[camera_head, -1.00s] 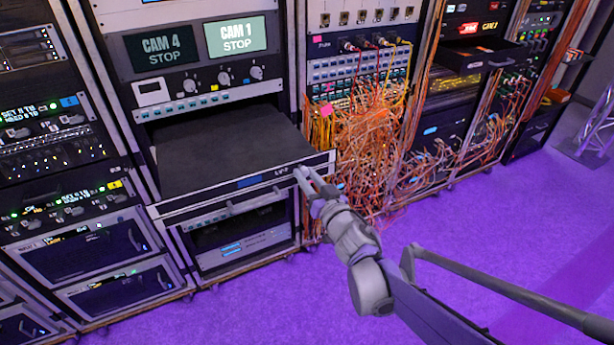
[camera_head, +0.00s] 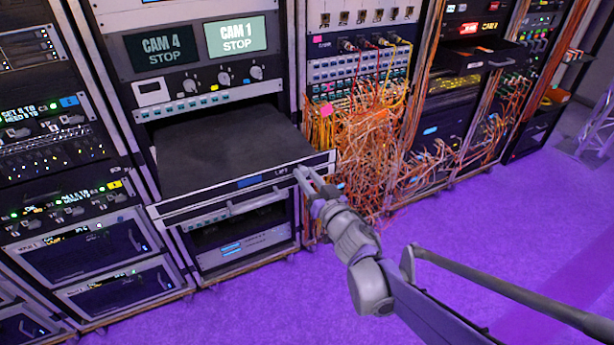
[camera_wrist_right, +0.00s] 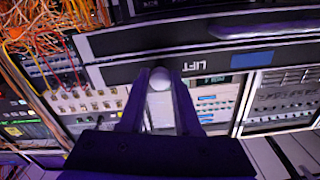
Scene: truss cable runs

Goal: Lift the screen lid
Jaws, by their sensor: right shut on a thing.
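The screen lid (camera_head: 225,150) is a flat dark panel lying level on a pulled-out rack unit, below two lit CAM screens. Its front edge carries a "LIFT" label and a blue patch, and the label also shows in the right wrist view (camera_wrist_right: 203,65). My right gripper (camera_head: 304,174) is at the right end of that front edge. In the right wrist view its fingers are shut on a pale round knob (camera_wrist_right: 159,79) beside the label. My left gripper is not in view.
A drawer with a handle (camera_head: 250,205) sits just below the lid. Loose orange cables (camera_head: 365,150) hang from the patch rack close to the right of my gripper. Another drawer (camera_head: 480,60) stands open farther right. The purple floor (camera_head: 480,230) in front is clear.

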